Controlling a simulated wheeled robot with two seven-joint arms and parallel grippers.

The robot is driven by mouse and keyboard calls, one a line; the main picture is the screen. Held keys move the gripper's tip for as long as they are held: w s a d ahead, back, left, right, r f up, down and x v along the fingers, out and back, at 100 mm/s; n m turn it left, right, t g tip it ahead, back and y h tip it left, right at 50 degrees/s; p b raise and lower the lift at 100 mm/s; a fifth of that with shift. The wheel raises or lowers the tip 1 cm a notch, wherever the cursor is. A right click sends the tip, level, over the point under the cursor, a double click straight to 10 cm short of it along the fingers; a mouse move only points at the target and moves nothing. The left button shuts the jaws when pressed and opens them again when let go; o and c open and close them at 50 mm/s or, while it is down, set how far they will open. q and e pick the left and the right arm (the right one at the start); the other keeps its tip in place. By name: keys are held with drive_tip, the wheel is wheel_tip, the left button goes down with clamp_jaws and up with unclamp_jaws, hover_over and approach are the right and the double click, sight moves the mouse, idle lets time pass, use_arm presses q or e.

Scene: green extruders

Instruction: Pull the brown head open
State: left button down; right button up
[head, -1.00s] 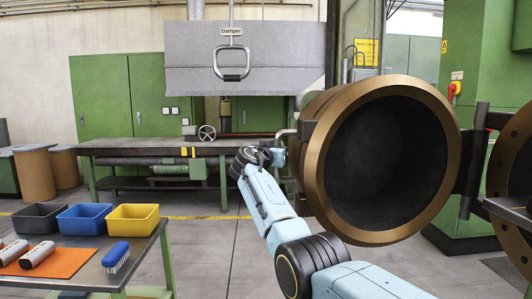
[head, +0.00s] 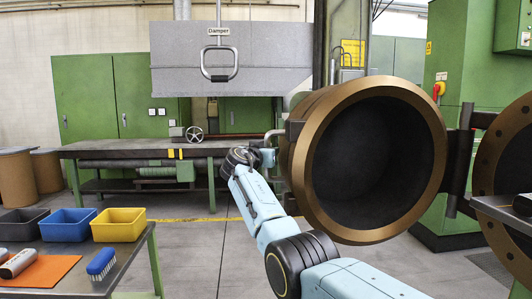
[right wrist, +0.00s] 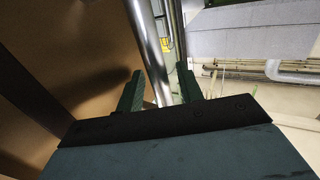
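The brown head (head: 427,175) is a large round hollow piece with a bronze rim and dark inside, its opening facing me in the head view. A hinge (head: 463,150) on its right side joins it to a brown flange (head: 483,212) with bolt holes. A bent metal handle (head: 272,134) sticks out from its left side. My right gripper (head: 262,157) is at this handle. In the right wrist view the silver bar (right wrist: 148,45) passes between the fingers of my right gripper (right wrist: 159,88), with narrow gaps showing beside it. My left gripper is not in view.
A side table (head: 135,255) at the lower left holds black, blue and yellow bins, a brush and an orange mat. A long workbench (head: 110,151) stands behind under the grey damper hood (head: 270,60). Floor (head: 195,240) between is clear. A green cabinet (head: 455,55) stands right.

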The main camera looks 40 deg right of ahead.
drive_tip(key=v, duration=1.3)
drive_tip(key=shift+a, duration=0.15)
